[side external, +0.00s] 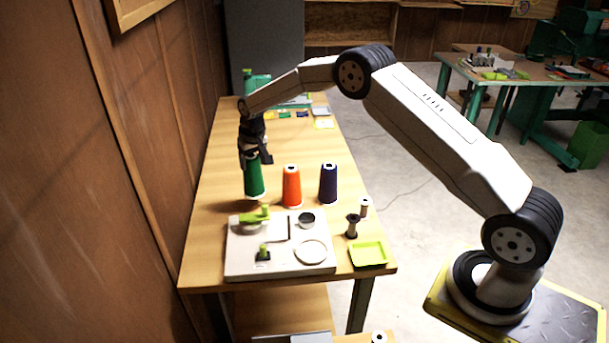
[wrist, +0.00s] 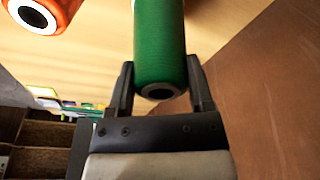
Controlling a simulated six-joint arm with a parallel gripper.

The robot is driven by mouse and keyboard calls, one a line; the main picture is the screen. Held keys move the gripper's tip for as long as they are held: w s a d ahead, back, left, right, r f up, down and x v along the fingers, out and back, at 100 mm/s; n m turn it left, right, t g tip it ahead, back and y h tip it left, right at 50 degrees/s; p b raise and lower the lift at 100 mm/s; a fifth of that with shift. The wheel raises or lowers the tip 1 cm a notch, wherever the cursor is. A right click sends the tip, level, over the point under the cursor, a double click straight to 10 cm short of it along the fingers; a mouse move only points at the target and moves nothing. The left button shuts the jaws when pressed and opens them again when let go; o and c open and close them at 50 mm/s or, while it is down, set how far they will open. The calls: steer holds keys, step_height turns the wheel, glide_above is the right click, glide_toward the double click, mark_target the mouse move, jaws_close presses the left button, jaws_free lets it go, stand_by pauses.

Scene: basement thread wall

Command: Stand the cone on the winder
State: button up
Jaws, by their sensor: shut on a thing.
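A green cone of thread (side external: 255,181) is upright in the side view, left of the other cones. My gripper (side external: 254,158) is shut around its upper part from above. In the wrist view, the two fingers of my gripper (wrist: 158,78) lie on either side of the green cone (wrist: 158,40), and its small end with a dark hole faces the camera. I cannot tell whether its base touches the table. The winder appears to be the pale board (side external: 239,262) with green and metal fittings, nearer the camera than the cone.
An orange cone (side external: 291,186) and a dark blue cone (side external: 328,184) stand right of the green one. A dark spool (side external: 352,226), a white spool (side external: 364,207) and a lime tray (side external: 369,253) are right of the board. A wood wall (side external: 130,150) runs along the table's left.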

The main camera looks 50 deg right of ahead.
steer(key=shift+r, duration=0.1)
step_height(320, 180, up, 10)
steer(key=s+a, duration=0.3)
steer(key=s, duration=1)
steer(key=s+a, duration=0.3)
steer(key=s, duration=1)
steer(key=shift+a+f, duration=0.2)
steer(key=shift+f, duration=2.3)
steer(key=shift+f, duration=0.1)
steer(key=shift+f, duration=1.6)
steer(key=shift+f, duration=0.25)
steer(key=shift+f, duration=0.35)
